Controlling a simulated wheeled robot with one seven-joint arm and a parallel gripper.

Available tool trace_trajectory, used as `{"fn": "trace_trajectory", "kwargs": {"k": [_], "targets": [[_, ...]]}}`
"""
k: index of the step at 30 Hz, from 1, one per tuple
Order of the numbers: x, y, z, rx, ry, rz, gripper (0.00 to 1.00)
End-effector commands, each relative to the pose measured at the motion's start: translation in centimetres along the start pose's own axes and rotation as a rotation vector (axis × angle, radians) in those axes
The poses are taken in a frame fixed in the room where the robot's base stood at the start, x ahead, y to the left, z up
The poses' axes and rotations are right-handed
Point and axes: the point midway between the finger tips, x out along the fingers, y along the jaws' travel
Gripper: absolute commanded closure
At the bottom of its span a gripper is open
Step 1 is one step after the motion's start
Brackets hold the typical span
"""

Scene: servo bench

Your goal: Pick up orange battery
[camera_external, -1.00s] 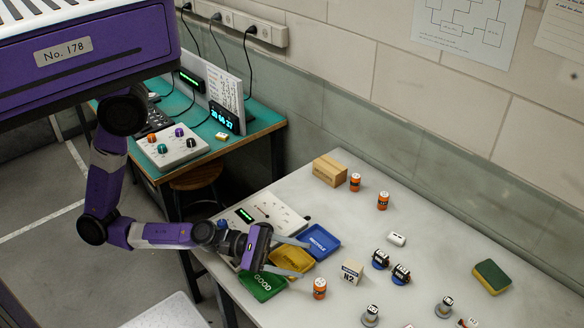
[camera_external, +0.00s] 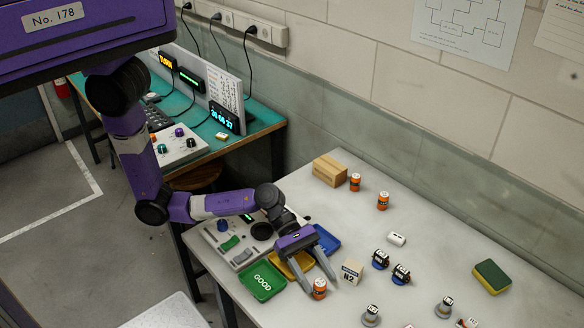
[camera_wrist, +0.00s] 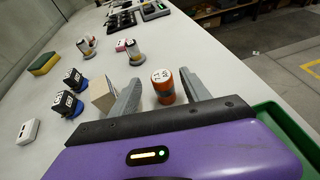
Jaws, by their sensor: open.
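An orange battery (camera_external: 319,288) with a white top stands upright on the bench near its front edge. My gripper (camera_external: 319,279) is open and low over the bench, with its fingers reaching to either side of this battery. In the wrist view the same battery (camera_wrist: 163,86) stands between the two open fingers (camera_wrist: 162,94), with gaps beside it; I cannot tell that either finger touches it. Two more orange batteries, one (camera_external: 355,182) by the wooden block and one (camera_external: 383,201) to its right, stand upright farther back.
A white box marked R2 (camera_external: 351,272) stands close beside the right finger. Green (camera_external: 262,281), yellow (camera_external: 284,266) and blue (camera_external: 331,241) trays lie left of and behind the gripper. Dark servos (camera_external: 400,274), a sponge (camera_external: 491,277) and a wooden block (camera_external: 329,170) stand farther off.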

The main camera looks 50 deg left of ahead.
Motion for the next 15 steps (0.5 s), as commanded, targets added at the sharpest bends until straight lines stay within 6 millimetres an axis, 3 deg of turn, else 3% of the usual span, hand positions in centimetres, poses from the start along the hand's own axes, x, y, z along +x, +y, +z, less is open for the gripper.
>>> {"fn": "trace_trajectory", "kwargs": {"k": [9,15], "targets": [[4.1,-0.4,-0.1,0.002,-0.001,-0.001,0.45],[5.4,-0.3,-0.2,0.002,0.000,0.001,0.45]]}}
